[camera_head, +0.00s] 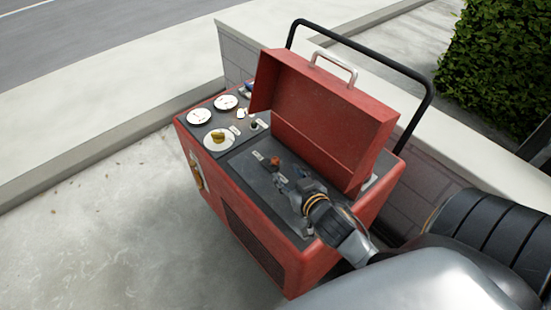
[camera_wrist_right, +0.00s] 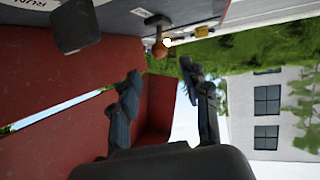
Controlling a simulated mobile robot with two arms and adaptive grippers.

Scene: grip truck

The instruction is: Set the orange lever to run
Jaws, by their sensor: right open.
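The orange lever (camera_head: 274,161) stands on the dark top panel of the red cart, beside small white labels. In the right wrist view the lever's orange knob (camera_wrist_right: 159,49) shows just beyond the fingertips, roughly in line with the gap between them. My right gripper (camera_head: 291,182) is over the panel, on the near right side of the lever and apart from it. In the wrist view its fingers (camera_wrist_right: 161,72) are spread with nothing between them. A label reading RUN (camera_wrist_right: 38,5) is at the top left of that view. My left gripper is out of view.
The cart's red lid (camera_head: 325,115) stands open behind the panel, close to my right arm. A black handle bar (camera_head: 375,62) rises behind. Open pavement (camera_head: 105,220) lies to the left.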

